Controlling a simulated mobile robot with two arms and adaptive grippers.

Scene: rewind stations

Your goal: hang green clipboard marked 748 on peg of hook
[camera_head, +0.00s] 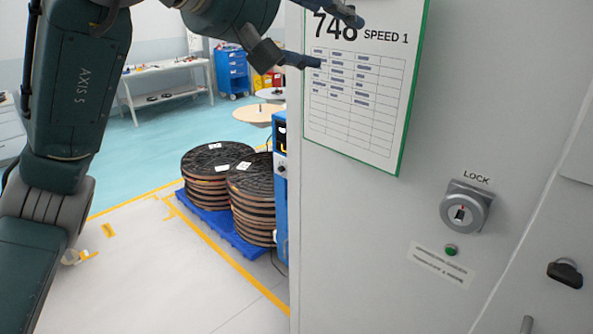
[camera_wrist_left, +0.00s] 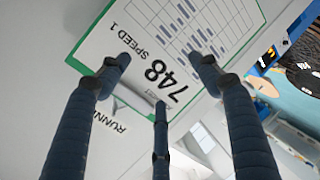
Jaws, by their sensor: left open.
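The green-edged clipboard (camera_head: 365,95) marked 748 and "SPEED 1" lies upright and flat against the grey cabinet face in the head view. Its top edge is cut off there. In the left wrist view, the clipboard (camera_wrist_left: 170,45) fills the upper middle, turned, with its 748 end towards the fingers. My left gripper (camera_head: 339,42) is open, with its fingers in front of the upper part of the board. In the left wrist view, its fingers (camera_wrist_left: 160,78) spread around the 748 end and are not closed on it. I cannot make out the hook's peg clearly. My right gripper is not in view.
The cabinet (camera_head: 350,240) has a lock (camera_head: 467,208), a green button (camera_head: 451,250) and a black handle (camera_head: 565,272). Stacked reels (camera_head: 250,195) stand on a blue pallet (camera_head: 215,218) to the left. Open floor lies in front of the pallet.

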